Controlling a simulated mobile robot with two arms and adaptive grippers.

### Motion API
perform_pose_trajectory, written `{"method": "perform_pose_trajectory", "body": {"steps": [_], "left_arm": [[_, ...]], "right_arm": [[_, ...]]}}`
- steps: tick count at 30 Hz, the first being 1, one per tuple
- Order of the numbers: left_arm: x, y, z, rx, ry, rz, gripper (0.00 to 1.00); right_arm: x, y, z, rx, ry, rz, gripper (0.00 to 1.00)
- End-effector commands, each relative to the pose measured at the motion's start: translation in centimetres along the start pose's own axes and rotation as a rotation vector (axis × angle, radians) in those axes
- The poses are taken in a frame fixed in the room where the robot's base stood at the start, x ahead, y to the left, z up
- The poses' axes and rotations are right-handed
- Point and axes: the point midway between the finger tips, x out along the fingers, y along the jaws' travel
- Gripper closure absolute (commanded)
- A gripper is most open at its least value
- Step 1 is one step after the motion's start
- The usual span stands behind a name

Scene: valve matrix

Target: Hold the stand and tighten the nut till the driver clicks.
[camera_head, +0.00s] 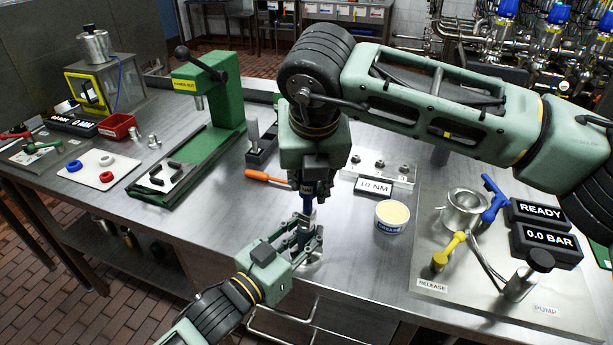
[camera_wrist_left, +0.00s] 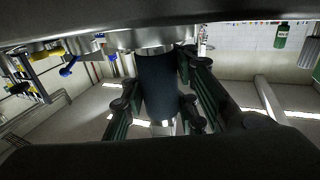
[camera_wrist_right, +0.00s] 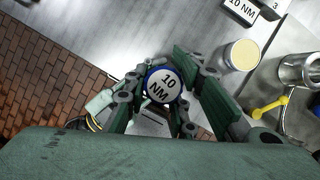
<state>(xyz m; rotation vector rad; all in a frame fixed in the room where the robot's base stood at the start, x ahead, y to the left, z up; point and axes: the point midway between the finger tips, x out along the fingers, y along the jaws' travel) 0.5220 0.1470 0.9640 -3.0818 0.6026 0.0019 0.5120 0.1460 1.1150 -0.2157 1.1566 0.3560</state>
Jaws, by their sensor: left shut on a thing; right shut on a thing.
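My right gripper (camera_head: 307,190) points down and is shut on the blue driver (camera_head: 308,205), which stands upright. The driver's white end cap marked 10 NM (camera_wrist_right: 164,86) shows between the fingers in the right wrist view. Directly below, my left gripper (camera_head: 303,240) is shut on the metal stand (camera_head: 313,264) near the table's front edge. In the left wrist view a dark cylinder (camera_wrist_left: 158,88) lies between the left fingers, against a metal part (camera_wrist_left: 140,40). The nut is hidden by the driver and grippers, so I cannot see how they meet.
An orange-handled tool (camera_head: 265,176) lies just left of the right gripper. A 10 NM sign (camera_head: 373,187) and a grease tub (camera_head: 391,217) stand to the right, then a pump plate (camera_head: 440,290). A green press (camera_head: 215,110) is at the left. The table front between is clear.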

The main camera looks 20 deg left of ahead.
Motion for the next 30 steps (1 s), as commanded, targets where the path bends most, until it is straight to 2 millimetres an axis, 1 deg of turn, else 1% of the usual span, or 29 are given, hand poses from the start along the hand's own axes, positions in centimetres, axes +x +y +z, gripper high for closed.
{"method": "perform_pose_trajectory", "body": {"steps": [1, 5, 30], "left_arm": [[0.0, -0.2, 0.0, 0.0, 0.0, -0.003, 1.0], [0.0, -0.2, 0.0, 0.0, 0.0, -0.003, 1.0], [0.0, 0.0, 0.0, -0.001, 0.0, 0.0, 1.0]], "right_arm": [[0.0, -0.2, -0.1, -0.005, 0.004, -0.005, 1.0], [-0.3, -0.2, 0.1, -0.005, 0.003, -0.005, 1.0], [-5.0, 0.1, 2.1, -0.004, -0.001, 0.001, 1.0]]}}
